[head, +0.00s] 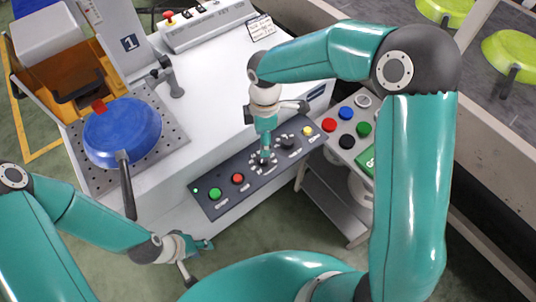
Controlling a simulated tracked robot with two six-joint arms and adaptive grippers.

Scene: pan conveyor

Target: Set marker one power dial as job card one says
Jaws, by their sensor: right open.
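A dark control panel (258,168) on the white machine's front edge carries two black dials with ringed scales. My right gripper (264,150) points down over the left dial (263,160), open, and partly hides it; contact cannot be told. The other dial (288,142) is just to its right. The labels are too small to read, so which is the power dial is unclear. A small card (261,27) with unreadable writing is at the machine's back. A plate marked 1 (130,43) stands at the left. My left gripper (195,250) is low, in front of the machine; its jaws are unclear.
The panel also has green (215,194), red (237,178) and yellow (307,130) buttons. A blue pan (122,132) sits at the left, its handle toward me. A button box (350,122) stands on a cart at right. Green pans (510,55) lie on a conveyor.

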